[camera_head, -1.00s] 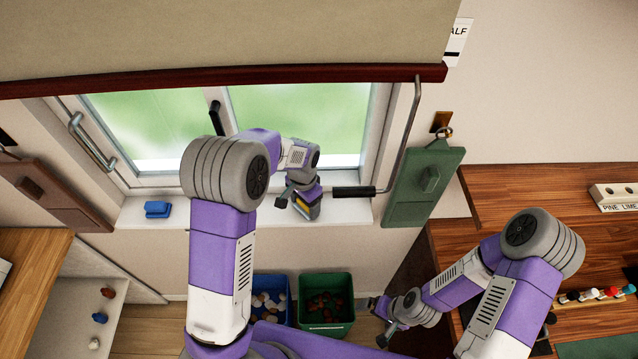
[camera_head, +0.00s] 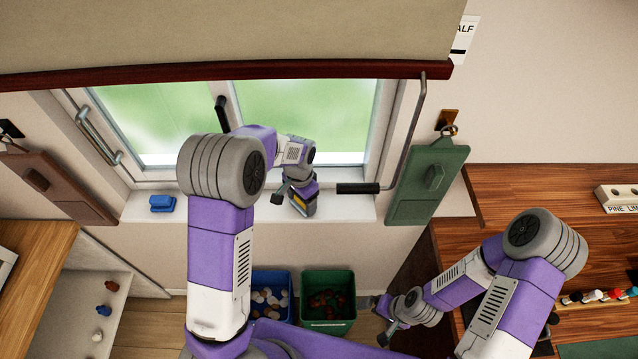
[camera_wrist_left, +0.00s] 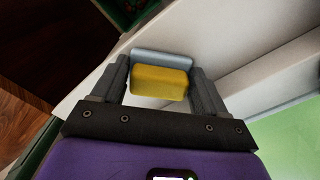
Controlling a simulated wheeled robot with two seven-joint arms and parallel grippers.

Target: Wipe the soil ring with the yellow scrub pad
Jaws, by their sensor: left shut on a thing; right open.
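The yellow scrub pad (camera_wrist_left: 160,83) sits between the fingers of my left gripper (camera_wrist_left: 158,85) in the left wrist view, with a grey-blue part (camera_wrist_left: 162,58) along its far side. In the head view my left gripper (camera_head: 301,203) is shut on the pad (camera_head: 300,200), over the white window sill (camera_head: 345,208). I cannot tell whether the pad touches the sill. The soil ring is not visible; the pad or gripper may hide it. My right gripper (camera_head: 382,322) is open and empty, low at the right, near the wooden counter.
A blue object (camera_head: 162,203) lies on the sill's left part. A black-handled crank (camera_head: 358,188) hangs just right of my left gripper. A green board (camera_head: 427,185) hangs at the right. Blue (camera_head: 287,318) and green (camera_head: 329,326) bins stand below the sill.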

